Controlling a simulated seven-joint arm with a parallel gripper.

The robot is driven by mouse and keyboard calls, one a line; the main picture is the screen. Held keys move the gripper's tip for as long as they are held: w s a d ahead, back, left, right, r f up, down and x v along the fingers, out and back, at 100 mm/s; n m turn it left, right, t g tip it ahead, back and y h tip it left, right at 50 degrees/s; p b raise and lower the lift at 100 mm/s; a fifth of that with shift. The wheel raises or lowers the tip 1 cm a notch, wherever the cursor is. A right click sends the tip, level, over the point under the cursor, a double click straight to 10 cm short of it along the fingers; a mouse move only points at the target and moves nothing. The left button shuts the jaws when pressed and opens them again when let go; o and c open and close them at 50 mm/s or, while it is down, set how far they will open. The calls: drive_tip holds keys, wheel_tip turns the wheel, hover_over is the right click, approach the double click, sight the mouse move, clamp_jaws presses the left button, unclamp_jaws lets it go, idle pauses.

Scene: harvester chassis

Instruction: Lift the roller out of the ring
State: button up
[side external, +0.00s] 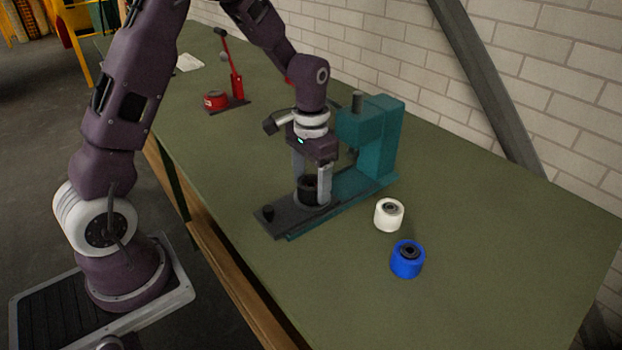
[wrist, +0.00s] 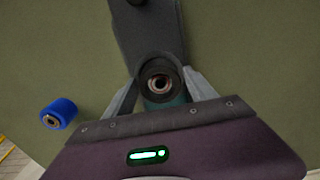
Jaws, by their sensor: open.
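A black roller (side external: 308,186) with a metal-lined centre hole stands upright on the dark base plate of a teal press. It also shows in the wrist view (wrist: 160,79), between my fingertips. The ring (side external: 314,206) seems to be the low grey band around the roller's foot; most of it is hidden by the roller and a finger. My gripper (side external: 311,190) points down with its fingers open, one on each side of the roller; it also shows in the wrist view (wrist: 162,77). I cannot tell whether the fingers touch the roller.
The teal press body (side external: 378,135) rises close behind my gripper. A dark knob (side external: 267,213) sits at the plate's near end. A white roller (side external: 389,215) and a blue roller (side external: 407,259) stand to the right. A red lever tool (side external: 228,88) stands farther back. The front right of the green table is clear.

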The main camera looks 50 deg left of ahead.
drive_tip(key=shift+f, duration=0.35)
idle(0.4)
drive_tip(key=shift+r, duration=0.15)
drive_tip(key=c, duration=1.2)
drive_tip(key=shift+r, duration=3.45)
